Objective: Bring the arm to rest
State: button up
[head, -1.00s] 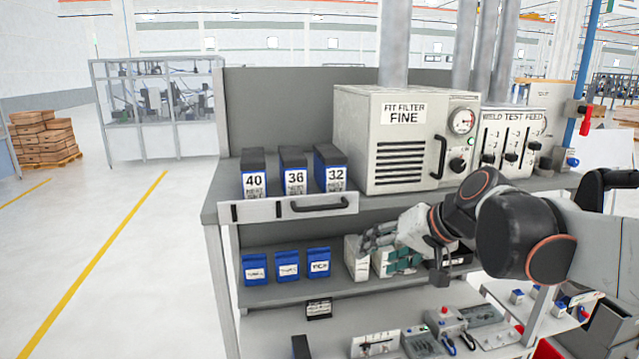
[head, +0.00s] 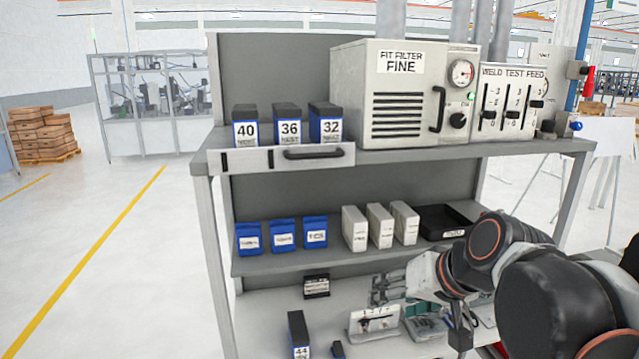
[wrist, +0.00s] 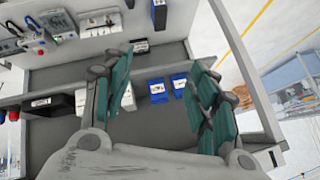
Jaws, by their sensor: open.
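My gripper (head: 386,292) is low in the head view, in front of the rack's lower part, with my dark arm links reaching in from the right. Its grey fingers and teal pads show against the lowest shelf. In the wrist view my gripper (wrist: 160,68) has its two teal-padded fingers spread wide with nothing between them. Blue packs (wrist: 158,90) and white boxes on a shelf show beyond the fingers. Part of the gripper is hard to make out in the head view against the clutter behind.
The rack (head: 213,250) holds blue packs (head: 283,236), white boxes (head: 380,226) and a black tray (head: 445,221) on its middle shelf. A filter unit (head: 400,95) and slider panel (head: 510,103) stand on top. Small devices sit on the lowest shelf. Open floor (head: 110,270) lies left.

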jog(key=s+d+f+h+b, duration=0.1)
jog(key=s+f+b, duration=0.3)
jog(key=f+b, duration=0.4)
jog(key=s+d+f+h+b, duration=0.1)
jog(key=s+d+f+b, duration=0.2)
jog(key=f+b, duration=0.6)
jog(key=s+d+f+h+b, duration=0.1)
jog(key=s+f+b, duration=0.4)
jog(key=f, duration=1.2)
jog(key=d+b, duration=0.1)
jog(key=b, duration=0.3)
jog(key=shift+d+n+h, duration=0.2)
jog(key=shift+n+h, duration=0.2)
jog(key=shift+s+f, duration=0.1)
